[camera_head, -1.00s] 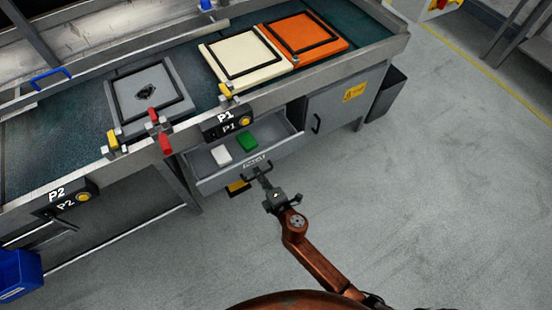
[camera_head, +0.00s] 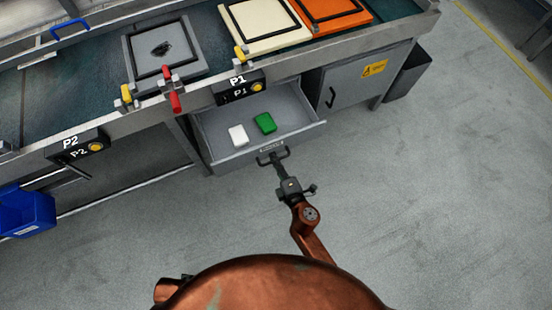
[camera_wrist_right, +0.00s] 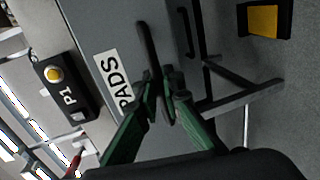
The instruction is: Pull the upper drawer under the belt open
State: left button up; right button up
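The upper drawer (camera_head: 222,160) under the belt stands pulled out. A white block (camera_head: 238,136) and a green block (camera_head: 265,123) lie inside it. Its grey front (camera_wrist_right: 95,35) carries a white PADS label in the right wrist view. The dark bar handle (camera_head: 272,156) sits on that front; the bar (camera_wrist_right: 148,45) also shows in the wrist view. My right gripper (camera_head: 277,163) is at the handle, and its fingers (camera_wrist_right: 164,88) are closed on the bar, one on each side. The fingertips' contact is partly hidden. My left gripper is in neither view.
A P1 button box (camera_head: 240,88) hangs above the drawer, and a P2 box (camera_head: 78,147) hangs further left. A closed cabinet door (camera_head: 345,85) is right of the drawer. A blue bin (camera_head: 25,212) is at the left. The floor in front is clear.

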jog(key=shift+o, duration=0.9)
jog(key=shift+s, duration=0.15)
jog(key=v, duration=1.1)
jog(key=shift+s+d, duration=0.25)
jog(key=shift+s, duration=0.05)
jog(key=shift+d+r, duration=0.1)
